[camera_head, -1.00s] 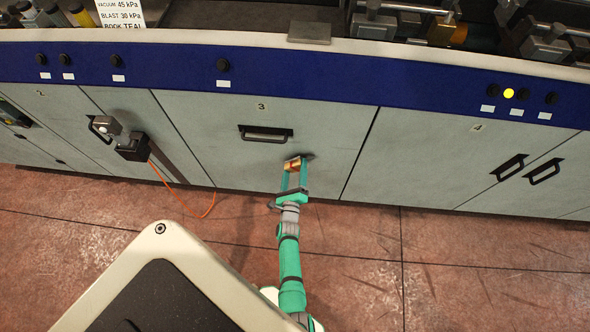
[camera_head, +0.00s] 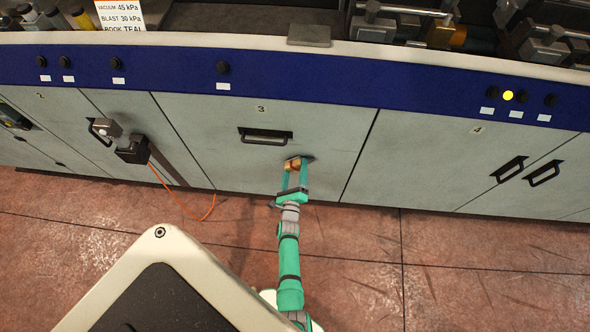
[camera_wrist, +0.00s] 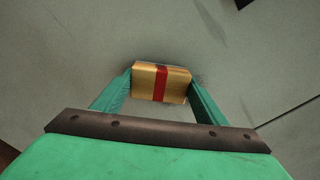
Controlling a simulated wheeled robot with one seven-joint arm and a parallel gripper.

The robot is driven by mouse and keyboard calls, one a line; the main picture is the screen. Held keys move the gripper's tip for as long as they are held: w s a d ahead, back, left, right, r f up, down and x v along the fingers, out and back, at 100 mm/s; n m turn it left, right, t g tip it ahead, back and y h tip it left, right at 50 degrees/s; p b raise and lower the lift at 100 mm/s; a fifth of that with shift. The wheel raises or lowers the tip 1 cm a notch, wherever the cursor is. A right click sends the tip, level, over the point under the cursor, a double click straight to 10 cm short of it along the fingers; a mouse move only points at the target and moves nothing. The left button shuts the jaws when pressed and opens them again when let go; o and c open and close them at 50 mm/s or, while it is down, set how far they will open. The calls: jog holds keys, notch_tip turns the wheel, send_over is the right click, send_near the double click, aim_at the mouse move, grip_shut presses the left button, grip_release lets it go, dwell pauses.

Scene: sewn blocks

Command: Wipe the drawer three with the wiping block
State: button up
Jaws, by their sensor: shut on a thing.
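Drawer three (camera_head: 215,115) is a grey panel marked 3 with a dark recessed handle (camera_head: 266,136). My green gripper (camera_head: 295,170) is in front of its lower right part, below and to the right of the handle. My gripper is shut on the wiping block (camera_head: 292,165), a tan block with a red band. In the wrist view the block (camera_wrist: 143,80) sits between the two fingertips, close against the grey drawer face (camera_wrist: 80,50). Whether it touches the face all along its far side is hard to tell.
A grey and black device (camera_head: 132,150) with an orange cable (camera_head: 212,205) is on the front at left. Panel 4 (camera_head: 430,150) with two black handles is at right. A blue strip with knobs (camera_head: 300,80) runs above. The floor (camera_head: 450,270) is clear.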

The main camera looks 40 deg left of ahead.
aim_at(295, 165)
jog(key=shift+w+a, duration=0.2)
jog(key=shift+w, duration=0.1)
